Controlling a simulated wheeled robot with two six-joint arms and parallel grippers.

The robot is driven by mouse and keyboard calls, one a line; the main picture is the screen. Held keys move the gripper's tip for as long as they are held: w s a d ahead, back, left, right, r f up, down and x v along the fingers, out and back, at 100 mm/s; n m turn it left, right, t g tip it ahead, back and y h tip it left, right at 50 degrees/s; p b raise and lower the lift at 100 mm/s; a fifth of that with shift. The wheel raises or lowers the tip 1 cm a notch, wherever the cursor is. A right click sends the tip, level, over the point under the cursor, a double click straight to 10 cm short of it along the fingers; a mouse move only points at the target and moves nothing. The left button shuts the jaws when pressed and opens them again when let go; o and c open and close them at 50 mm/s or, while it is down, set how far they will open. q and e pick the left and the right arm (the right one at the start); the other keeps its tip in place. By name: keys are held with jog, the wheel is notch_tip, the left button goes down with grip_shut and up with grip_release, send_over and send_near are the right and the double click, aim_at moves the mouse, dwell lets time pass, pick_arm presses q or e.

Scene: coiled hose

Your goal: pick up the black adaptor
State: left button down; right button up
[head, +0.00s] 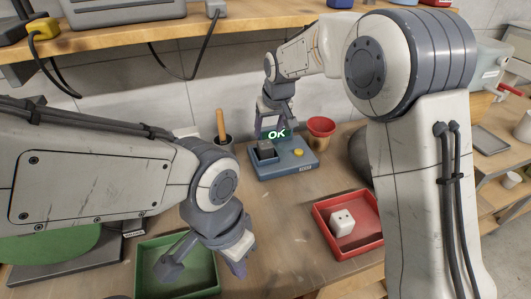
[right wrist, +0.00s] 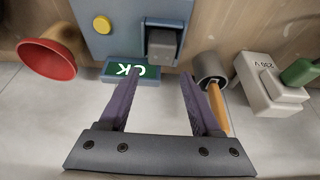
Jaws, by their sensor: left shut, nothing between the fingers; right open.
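A dark grey-black block, which looks like the black adaptor (head: 265,148), sits in a bay of a blue tester (head: 287,165). It also shows in the right wrist view (right wrist: 162,44), in the bay of the tester's top. My right gripper (head: 273,117) is open and empty behind the tester, by its lit OK sign (head: 277,134). In the right wrist view its purple fingers (right wrist: 153,80) are apart, with the block beyond their tips. My left gripper (head: 238,268) is shut and empty at the right edge of the green tray.
The green tray (head: 150,245) is partly hidden; a grey shape over it is unclear. A red tray (head: 373,247) holds a white die (head: 342,222). A red funnel-like cup (head: 321,127) and a pot with an orange handle (head: 222,128) flank the tester. A grey 230 V box (right wrist: 268,85) stands nearby.

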aim_at(265, 143)
jog(key=x, duration=0.4)
jog(key=p+x, duration=0.1)
jog(key=x, duration=0.2)
jog(key=shift+s+f, duration=0.15)
jog(key=shift+s, duration=0.1)
jog(key=shift+w+a+f, duration=0.1)
jog(key=shift+w+f, duration=0.05)
jog(key=shift+f, duration=0.3)
grip_shut()
jog(key=shift+r+p, duration=0.2)
jog(key=shift+p, duration=0.15)
